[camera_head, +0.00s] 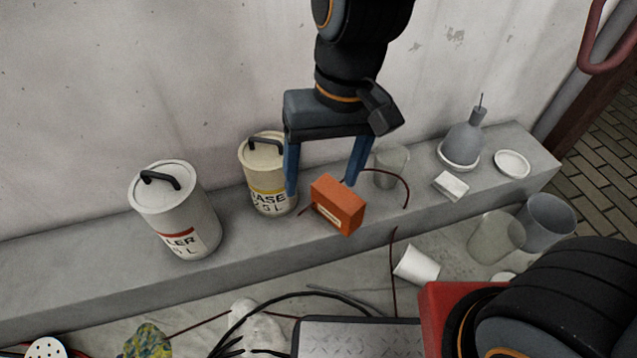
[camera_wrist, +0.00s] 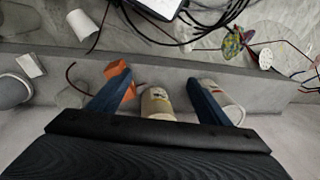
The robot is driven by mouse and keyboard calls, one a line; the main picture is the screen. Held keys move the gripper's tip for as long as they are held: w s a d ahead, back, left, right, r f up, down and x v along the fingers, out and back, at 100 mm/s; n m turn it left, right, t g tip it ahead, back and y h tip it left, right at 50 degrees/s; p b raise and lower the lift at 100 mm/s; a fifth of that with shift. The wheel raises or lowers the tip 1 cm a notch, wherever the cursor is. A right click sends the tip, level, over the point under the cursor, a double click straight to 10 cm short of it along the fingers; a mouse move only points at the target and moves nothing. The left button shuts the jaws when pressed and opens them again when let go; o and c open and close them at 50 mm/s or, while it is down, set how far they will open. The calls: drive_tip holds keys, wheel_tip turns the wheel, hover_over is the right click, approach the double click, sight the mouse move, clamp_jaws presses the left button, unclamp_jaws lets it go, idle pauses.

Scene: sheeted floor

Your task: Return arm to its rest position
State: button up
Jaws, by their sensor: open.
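My gripper (camera_head: 322,190) hangs from above over the concrete ledge, with its two blue fingers spread wide and pointing down. In the head view an orange box (camera_head: 338,206) sits on the ledge just below and between the fingertips. I cannot tell whether a finger touches it. In the wrist view my gripper (camera_wrist: 165,95) is open too. There the orange box (camera_wrist: 118,78) shows beside the left finger, partly hidden by it. A cream can marked BASE (camera_head: 268,178) stands beside the left finger in the head view; it also shows in the wrist view (camera_wrist: 157,104).
A white can (camera_head: 176,215) stands left on the ledge (camera_head: 60,270). A grey funnel-like vessel (camera_head: 462,138), a small white block (camera_head: 450,186), a dish (camera_head: 511,163) and a clear cup (camera_head: 391,165) stand right. Cups, cables and a dark panel (camera_head: 358,338) lie on the sheeted floor. A wall rises behind.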

drive_tip(key=s+n, duration=0.1)
drive_tip(key=s, duration=0.1)
drive_tip(key=s+r+n, duration=0.1)
drive_tip(key=shift+s+a+n, duration=0.15)
drive_tip(key=shift+a+n, duration=0.1)
drive_tip(key=shift+n, duration=0.05)
idle(1.0)
